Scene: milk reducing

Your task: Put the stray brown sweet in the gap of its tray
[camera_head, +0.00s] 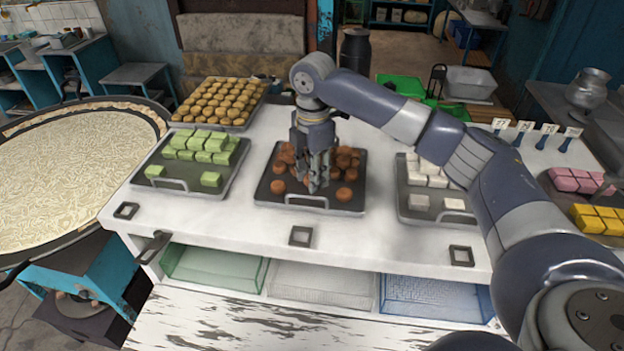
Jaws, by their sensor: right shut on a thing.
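The brown sweets' tray (262,193) is dark, with a handle at its front, and sits in the middle of the white table. Several round brown sweets (345,194) lie in it, heaped at the back and spaced apart at the front. My right gripper (318,184) points down over the middle of this tray. It is shut on a brown sweet low among the others; its fingers hide most of that sweet and the spot beneath. I cannot tell whether the held sweet touches the tray. My left gripper is out of view.
A tray of green sweets (198,157) stands to the left, and a tray of white sweets (453,204) to the right, partly behind my arm. A tray of golden sweets (220,100) is at the back left. A large round pan (75,160) stands at the far left.

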